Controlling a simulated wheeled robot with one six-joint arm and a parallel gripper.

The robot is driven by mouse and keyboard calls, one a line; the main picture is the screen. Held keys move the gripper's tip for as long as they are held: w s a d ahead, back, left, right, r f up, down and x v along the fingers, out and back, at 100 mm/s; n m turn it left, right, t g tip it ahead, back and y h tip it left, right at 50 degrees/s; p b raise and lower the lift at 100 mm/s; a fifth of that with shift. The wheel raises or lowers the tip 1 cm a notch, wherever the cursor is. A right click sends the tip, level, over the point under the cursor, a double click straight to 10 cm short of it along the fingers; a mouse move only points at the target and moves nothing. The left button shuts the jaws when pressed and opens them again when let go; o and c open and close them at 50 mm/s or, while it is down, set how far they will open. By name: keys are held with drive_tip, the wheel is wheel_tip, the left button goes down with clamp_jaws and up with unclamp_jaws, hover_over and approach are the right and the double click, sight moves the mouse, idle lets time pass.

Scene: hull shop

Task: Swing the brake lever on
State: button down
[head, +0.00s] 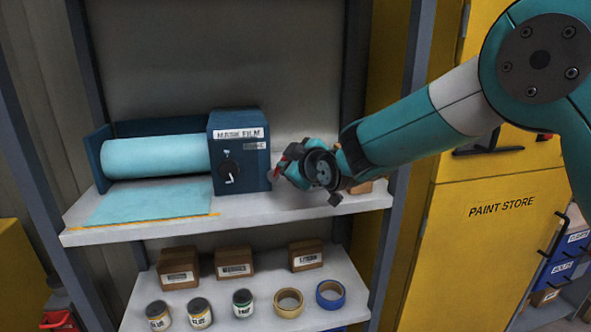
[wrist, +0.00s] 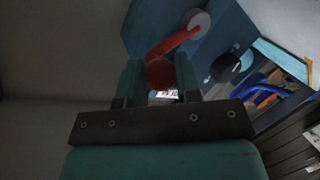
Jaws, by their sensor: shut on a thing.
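The mask film unit (head: 240,155) is a dark blue box with a roll of light blue film (head: 155,156) on its left. The red brake lever (wrist: 178,43) is on the box's side face, running from a grey round hub (wrist: 199,22) to a red round knob (wrist: 159,73). My gripper (wrist: 157,82) is shut on this knob, one finger on each side. In the head view my gripper (head: 281,172) is just right of the box, and it hides most of the lever. A small label near the lever is only partly readable.
A black dial (head: 230,171) is on the box's front. The grey shelf (head: 300,207) carries the unit. A lower shelf (head: 160,285) holds small cartons, cans and tape rolls.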

drive_tip(key=n, duration=0.1)
drive_tip(key=a+n+h, duration=0.2)
drive_tip(key=shift+s+r, duration=0.3)
drive_tip(key=shift+r, duration=0.1)
drive_tip(key=shift+n, duration=0.3)
drive_tip(key=c, duration=0.8)
unclamp_jaws()
drive_tip(key=shift+a+r, duration=0.1)
drive_tip(key=shift+s, duration=0.15)
drive_tip(key=b+v, duration=0.3)
drive_tip(key=v, duration=1.4)
drive_tip(key=shift+s+r, duration=0.1)
drive_tip(key=shift+r, duration=0.05)
